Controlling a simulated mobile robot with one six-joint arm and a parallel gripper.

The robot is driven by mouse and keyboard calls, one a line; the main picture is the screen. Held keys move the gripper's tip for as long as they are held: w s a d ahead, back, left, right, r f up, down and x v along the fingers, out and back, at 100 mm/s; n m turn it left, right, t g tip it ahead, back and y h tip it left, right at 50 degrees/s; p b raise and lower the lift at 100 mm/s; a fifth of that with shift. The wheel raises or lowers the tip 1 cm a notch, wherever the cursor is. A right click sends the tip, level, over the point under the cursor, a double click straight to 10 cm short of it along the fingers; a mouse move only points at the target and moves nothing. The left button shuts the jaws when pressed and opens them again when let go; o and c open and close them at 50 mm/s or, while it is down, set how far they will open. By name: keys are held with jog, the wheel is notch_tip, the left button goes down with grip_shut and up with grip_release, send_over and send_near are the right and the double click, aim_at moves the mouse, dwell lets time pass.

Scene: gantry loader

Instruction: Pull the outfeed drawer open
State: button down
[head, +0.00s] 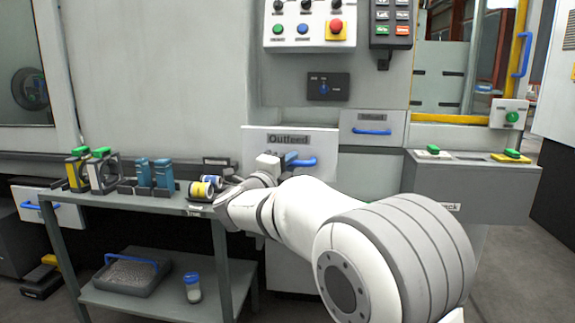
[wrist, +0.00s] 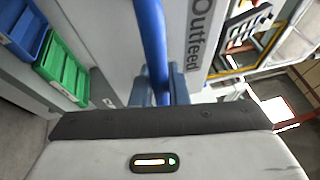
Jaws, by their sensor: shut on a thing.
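The outfeed drawer (head: 322,148) has a pale front labelled "Outfeed" and a blue bar handle (head: 304,162). I cannot tell whether the front stands out from the machine. My gripper (head: 284,161) is at the left part of the handle, partly hidden by my wrist and arm. In the wrist view, the blue handle (wrist: 151,35) runs down between the fingers of my gripper (wrist: 160,90), which is shut on it. The drawer front (wrist: 110,30) with its label lies close behind. The drawer's inside is not visible.
A grey side table (head: 120,200) at left holds several parts. Its lower shelf carries a blue-handled tray (head: 125,275) and a jar (head: 192,288). The infeed drawer (head: 372,125) is above right, a grey box (head: 470,180) at right. The wrist view shows green (wrist: 62,70) and blue bins (wrist: 22,30).

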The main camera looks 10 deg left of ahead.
jog(key=shift+s+d, duration=0.15)
jog(key=shift+s, duration=0.3)
jog(key=c, duration=1.7)
grip_release()
jog(key=shift+s, duration=0.1)
jog(key=p+v, duration=0.1)
jog(key=v, duration=0.6)
jog(key=shift+s+a+p, duration=0.25)
jog(key=shift+a+p, duration=0.05)
jog(key=shift+p, duration=0.05)
jog(key=shift+f, duration=0.1)
